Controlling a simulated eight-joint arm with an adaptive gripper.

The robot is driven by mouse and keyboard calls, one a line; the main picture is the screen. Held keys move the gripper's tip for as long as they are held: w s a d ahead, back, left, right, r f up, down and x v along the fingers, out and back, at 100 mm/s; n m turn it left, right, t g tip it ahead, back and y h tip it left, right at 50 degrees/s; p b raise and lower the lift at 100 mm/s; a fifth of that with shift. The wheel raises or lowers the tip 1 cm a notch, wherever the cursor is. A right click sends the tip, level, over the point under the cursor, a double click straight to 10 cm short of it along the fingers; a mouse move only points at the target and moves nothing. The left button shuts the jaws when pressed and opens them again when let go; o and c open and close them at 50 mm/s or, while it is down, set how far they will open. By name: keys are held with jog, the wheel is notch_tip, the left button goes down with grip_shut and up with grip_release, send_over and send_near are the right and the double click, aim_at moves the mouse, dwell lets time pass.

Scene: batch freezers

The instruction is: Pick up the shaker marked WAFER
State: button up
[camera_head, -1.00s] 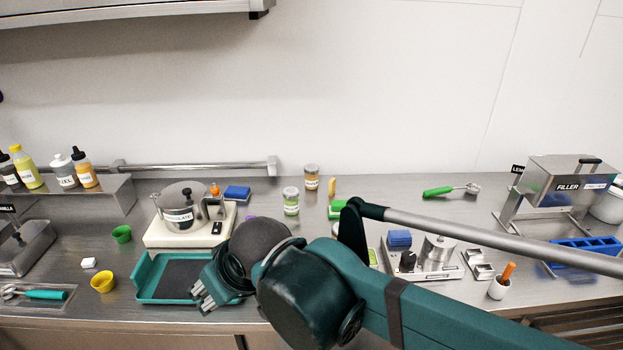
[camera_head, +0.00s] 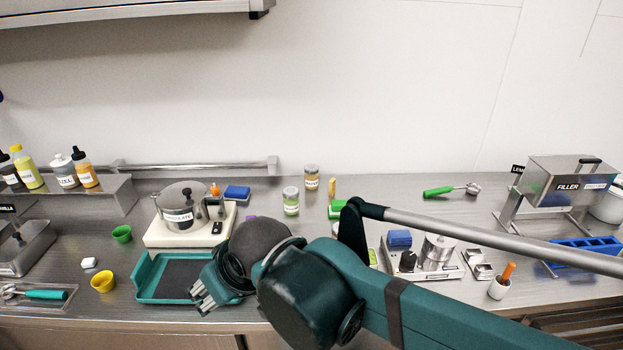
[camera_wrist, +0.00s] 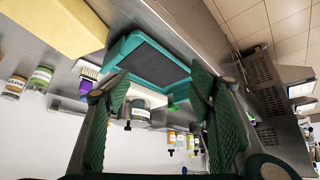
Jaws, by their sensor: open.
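Two small jar-like shakers stand toward the back of the counter. One has brown-orange contents and a pale label (camera_head: 311,177); in the wrist view the brown-orange shaker (camera_wrist: 15,88) carries small lettering that looks like WAFER. The other, a green shaker (camera_head: 291,201), stands just in front and to its left; it also shows in the wrist view (camera_wrist: 40,77). My gripper (camera_head: 205,299) is open and empty over the right part of the teal tray, left of and nearer than both shakers. Its two green fingers (camera_wrist: 160,112) are spread apart in the wrist view.
The teal tray (camera_head: 146,289) lies at the front edge. A pot (camera_head: 181,212) stands on a white scale behind it. A blue sponge (camera_head: 237,192) and a green-based brush (camera_head: 336,208) flank the shakers. My arm covers the counter in front of them.

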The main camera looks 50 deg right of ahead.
aim_at(311, 167)
jog(key=shift+w+r, duration=0.1)
jog(key=w+d+r+m+g+h+p, duration=0.15)
jog(key=w+d+r+m+p, duration=0.3)
jog(key=w+d, duration=0.75)
jog(key=w+d+r+m+g+p, duration=0.3)
jog(key=w+d+r+m+p, duration=0.15)
jog(key=w+d, duration=0.75)
jog(key=w+d+f+m+p, duration=0.2)
jog(key=d+f, duration=0.3)
jog(key=d, duration=0.6)
jog(key=w+d+f+m+g+y+p, duration=0.1)
jog(key=d+f, duration=0.4)
jog(key=d, duration=0.7)
jog(key=w+d+f+m+g+p, duration=0.1)
jog(key=d+f+m, duration=0.4)
jog(key=d, duration=0.7)
jog(key=shift+w+f+g+p, duration=0.2)
jog(key=shift+w+g+p, duration=0.05)
jog(key=shift+w+p, duration=0.65)
jog(key=shift+s+d+f+m+y, duration=0.25)
jog(key=shift+d+f+m, duration=0.05)
jog(key=shift+d+f, duration=0.15)
jog(key=shift+f, duration=1.3)
